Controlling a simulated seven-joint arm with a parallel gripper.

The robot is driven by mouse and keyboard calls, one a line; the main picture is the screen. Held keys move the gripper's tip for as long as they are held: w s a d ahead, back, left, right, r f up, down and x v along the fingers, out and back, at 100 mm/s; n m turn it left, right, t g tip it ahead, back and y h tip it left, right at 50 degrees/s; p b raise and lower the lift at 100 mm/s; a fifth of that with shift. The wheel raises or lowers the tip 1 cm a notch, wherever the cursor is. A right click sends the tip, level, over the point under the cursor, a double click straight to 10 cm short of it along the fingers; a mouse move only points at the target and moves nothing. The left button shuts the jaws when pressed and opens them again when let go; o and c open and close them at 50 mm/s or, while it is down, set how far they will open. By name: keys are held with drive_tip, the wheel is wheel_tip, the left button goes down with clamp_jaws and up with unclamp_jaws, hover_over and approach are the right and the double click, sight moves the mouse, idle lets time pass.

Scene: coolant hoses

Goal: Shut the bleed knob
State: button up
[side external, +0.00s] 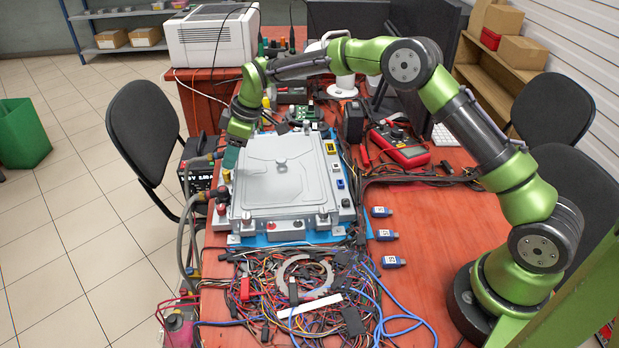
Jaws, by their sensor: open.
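A grey flat metal housing (285,200) lies on a blue mat (262,240) on the red-brown table. A small round grey knob (281,163) stands up on its lid, towards the back. Red and dark fittings (222,196) sit at the housing's left edge, where hoses come in. I cannot tell for sure which of these is the bleed knob. My gripper (231,160) is open, pointing down at the housing's back left corner, left of the round knob and apart from it. Its fingertips are small and partly lost against a teal part there, so contact cannot be told.
Thick grey hoses (186,225) hang over the table's left edge. Tangled wires (270,300) cover the front. Several blue labelled connectors (385,236) lie right of the housing. A red multimeter (400,147) is at the back right. Bare table shows front right.

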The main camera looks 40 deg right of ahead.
sight(226, 172)
drive_tip(key=x, duration=0.5)
